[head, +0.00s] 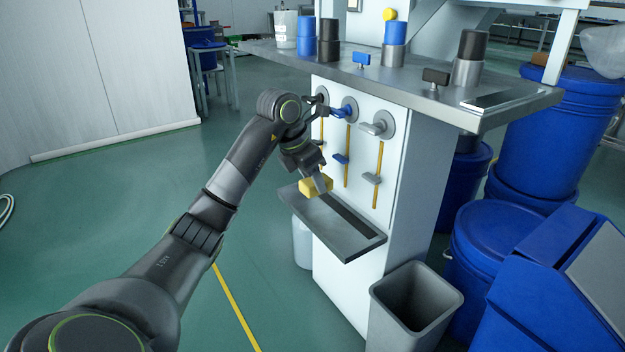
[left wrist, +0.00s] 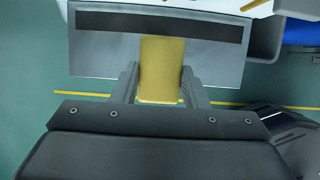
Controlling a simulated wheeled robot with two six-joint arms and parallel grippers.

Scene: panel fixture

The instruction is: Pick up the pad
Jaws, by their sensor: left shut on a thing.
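The pad is a yellow block (head: 315,186), and it also shows in the left wrist view (left wrist: 161,68). My left gripper (head: 318,181) is shut on the pad, with one finger on each side of it in the left wrist view (left wrist: 160,86). The pad is at the left end of the grey tray (head: 345,246) on the front of the white panel. I cannot tell whether the pad touches the tray. My right gripper is not in view.
Above the tray, the panel (head: 385,210) carries round knobs and sliders on yellow strips. A metal shelf (head: 400,84) with several cylinders juts out above. A grey bin (head: 415,300) stands at the lower right, near blue barrels (head: 555,130). The floor to the left is clear.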

